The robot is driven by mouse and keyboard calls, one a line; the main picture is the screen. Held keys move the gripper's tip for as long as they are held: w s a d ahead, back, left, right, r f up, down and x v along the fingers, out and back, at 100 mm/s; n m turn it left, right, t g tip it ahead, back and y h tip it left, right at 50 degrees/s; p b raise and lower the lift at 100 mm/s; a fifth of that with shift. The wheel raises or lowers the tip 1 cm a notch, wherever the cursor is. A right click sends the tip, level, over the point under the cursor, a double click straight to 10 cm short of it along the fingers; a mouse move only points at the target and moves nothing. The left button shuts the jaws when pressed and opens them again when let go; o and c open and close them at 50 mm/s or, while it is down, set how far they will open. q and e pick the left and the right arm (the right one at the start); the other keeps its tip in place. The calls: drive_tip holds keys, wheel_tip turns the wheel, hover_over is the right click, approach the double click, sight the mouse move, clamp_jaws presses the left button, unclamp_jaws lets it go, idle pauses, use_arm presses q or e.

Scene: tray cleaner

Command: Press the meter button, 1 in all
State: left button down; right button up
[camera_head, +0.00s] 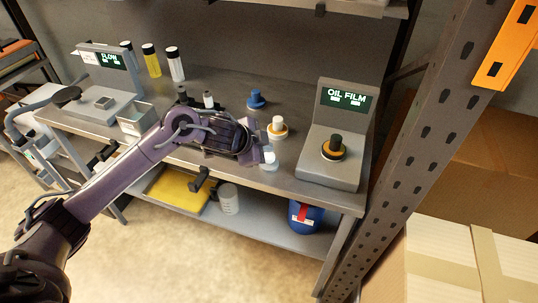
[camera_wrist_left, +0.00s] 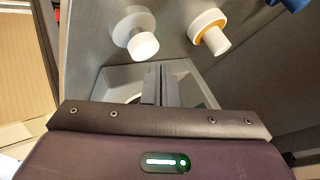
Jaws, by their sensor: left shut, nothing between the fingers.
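The oil film meter (camera_head: 322,174) stands at the right end of the steel bench, with a lit "OIL FILM" display (camera_head: 345,98). A black-and-orange round piece (camera_head: 334,148) sits on its sloped top. The flow meter (camera_head: 122,103) stands at the left end, with a lit display and a small square raised part (camera_head: 103,102) on its top. My left gripper (camera_head: 266,157) is over the bench, left of the oil film meter and apart from it. In the left wrist view its fingers (camera_wrist_left: 160,72) are shut and empty. My right gripper is not in view.
A white round-topped item (camera_wrist_left: 137,36), a white-and-orange one (camera_head: 278,128) and a blue one (camera_head: 256,98) stand near my left gripper. Several small bottles (camera_head: 151,60) stand at the back left, and a metal bin (camera_head: 137,118) by the flow meter. A rack post (camera_head: 425,140) rises at right.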

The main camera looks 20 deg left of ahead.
use_arm(q)
drive_tip(key=shift+f, duration=0.1)
idle(0.5)
drive_tip(key=shift+f, duration=0.35)
drive_tip(key=shift+s+f+b, duration=0.1)
drive_tip(key=shift+f+b, duration=0.4)
drive_tip(key=shift+f, duration=0.2)
idle(0.6)
idle(0.3)
drive_tip(key=shift+r+p, duration=1.1)
drive_tip(key=shift+p, duration=0.1)
drive_tip(key=shift+r, duration=0.1)
wheel_tip(320, 180, up, 5)
drive_tip(key=p, duration=0.5)
